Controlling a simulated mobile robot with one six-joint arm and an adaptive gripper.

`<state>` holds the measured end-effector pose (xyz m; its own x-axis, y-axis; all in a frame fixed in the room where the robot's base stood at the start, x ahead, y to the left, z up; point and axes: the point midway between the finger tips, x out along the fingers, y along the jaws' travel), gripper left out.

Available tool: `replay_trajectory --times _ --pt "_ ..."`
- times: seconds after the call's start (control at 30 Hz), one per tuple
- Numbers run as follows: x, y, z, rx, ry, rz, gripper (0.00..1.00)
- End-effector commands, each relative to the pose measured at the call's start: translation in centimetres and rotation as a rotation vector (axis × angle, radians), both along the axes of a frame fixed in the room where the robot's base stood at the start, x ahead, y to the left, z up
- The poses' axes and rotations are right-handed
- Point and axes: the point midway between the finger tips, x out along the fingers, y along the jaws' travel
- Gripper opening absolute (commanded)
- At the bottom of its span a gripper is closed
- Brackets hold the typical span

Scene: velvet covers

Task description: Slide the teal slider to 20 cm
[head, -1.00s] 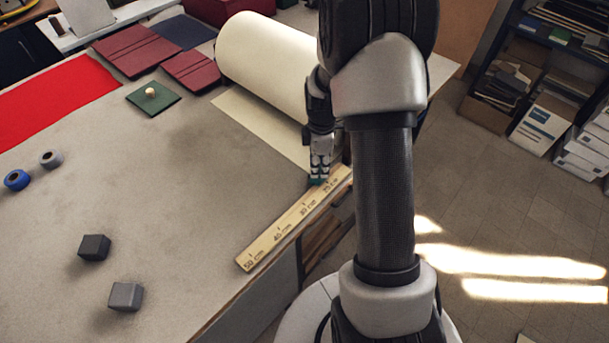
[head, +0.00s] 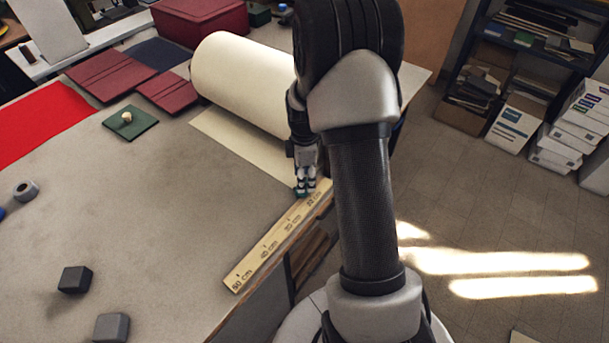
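The wooden ruler (head: 255,263) lies along the table's right edge. It has marks from 50 cm at its near left end to 20 cm near my gripper. The teal slider (head: 301,193) shows as a small patch at the far part of the ruler, beside the 20 cm label. My gripper (head: 306,189) points down right over the slider and covers most of it. The fingers look close together, but I cannot tell whether they grip it. The ruler beyond the 20 cm label is hidden by my arm.
A large cream roll (head: 240,85) lies behind my gripper, its loose sheet (head: 235,148) reaching towards the ruler. Two dark cubes (head: 75,280) (head: 111,327) stand at the near left. A green pad (head: 130,124) with a small knob is farther back. The table's middle is clear.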

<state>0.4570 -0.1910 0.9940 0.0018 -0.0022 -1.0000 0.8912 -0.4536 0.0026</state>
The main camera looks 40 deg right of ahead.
Motion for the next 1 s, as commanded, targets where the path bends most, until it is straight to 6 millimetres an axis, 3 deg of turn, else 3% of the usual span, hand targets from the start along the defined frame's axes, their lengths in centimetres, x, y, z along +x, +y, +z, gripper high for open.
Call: replay_trajectory --times 0.27,0.7,1.0 --pt "0.0 0.0 0.7 0.0 -0.001 0.0 0.44" --pt "0.0 0.0 9.3 -0.001 -0.003 0.0 0.44" --pt "0.0 0.0 12.0 0.0 0.0 0.0 0.44"
